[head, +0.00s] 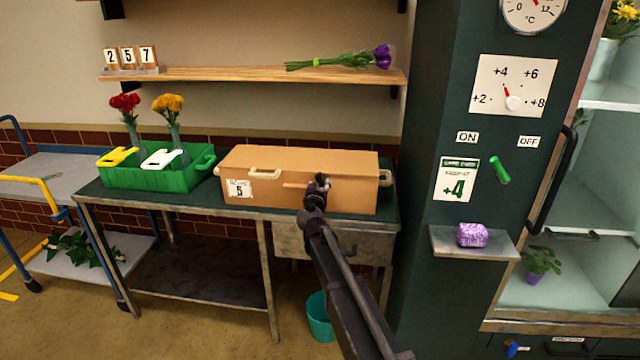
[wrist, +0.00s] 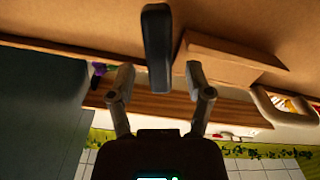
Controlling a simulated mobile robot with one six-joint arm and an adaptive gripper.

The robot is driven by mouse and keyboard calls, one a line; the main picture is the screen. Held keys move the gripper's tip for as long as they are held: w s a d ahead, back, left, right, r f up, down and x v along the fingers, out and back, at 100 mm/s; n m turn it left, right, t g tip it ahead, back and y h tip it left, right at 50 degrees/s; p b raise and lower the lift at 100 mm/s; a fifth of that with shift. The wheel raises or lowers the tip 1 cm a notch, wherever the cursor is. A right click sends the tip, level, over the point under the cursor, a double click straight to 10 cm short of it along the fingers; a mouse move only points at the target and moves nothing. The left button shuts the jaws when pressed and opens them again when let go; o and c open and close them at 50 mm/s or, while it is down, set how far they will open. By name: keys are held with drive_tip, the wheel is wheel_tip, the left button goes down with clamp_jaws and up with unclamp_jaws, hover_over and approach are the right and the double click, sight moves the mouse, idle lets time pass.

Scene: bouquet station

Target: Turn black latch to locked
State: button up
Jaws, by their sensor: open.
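The black latch (wrist: 157,48) is a dark, rounded bar on the face of a brown box, upright in the wrist view. My gripper (wrist: 159,80) is open, with one finger on each side of the latch's lower end. Gaps show between the latch and both fingers in the picture; contact is not visible. A raised brown block (wrist: 230,62) is on the box face beside the latch. In the head view my gripper (head: 319,184) is at the front of the brown box (head: 345,195) and mostly hides the latch.
The box stands on a dark-topped workbench (head: 215,195) and has pale handles (head: 265,172) and a "5" label (head: 239,189). A green crate (head: 150,180) is to its left. A dark green column (head: 430,130) with a small shelf (head: 474,242) is to its right. A wooden shelf (head: 230,75) hangs above.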

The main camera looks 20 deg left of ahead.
drive_tip(key=shift+w+a, duration=0.1)
drive_tip(key=shift+w, duration=0.4)
drive_tip(key=shift+c, duration=0.2)
clamp_jaws()
drive_tip(key=shift+n, duration=0.3)
drive_tip(key=shift+a+n, duration=0.2)
drive_tip(key=shift+n, duration=1)
drive_tip(key=shift+o, duration=0.2)
unclamp_jaws()
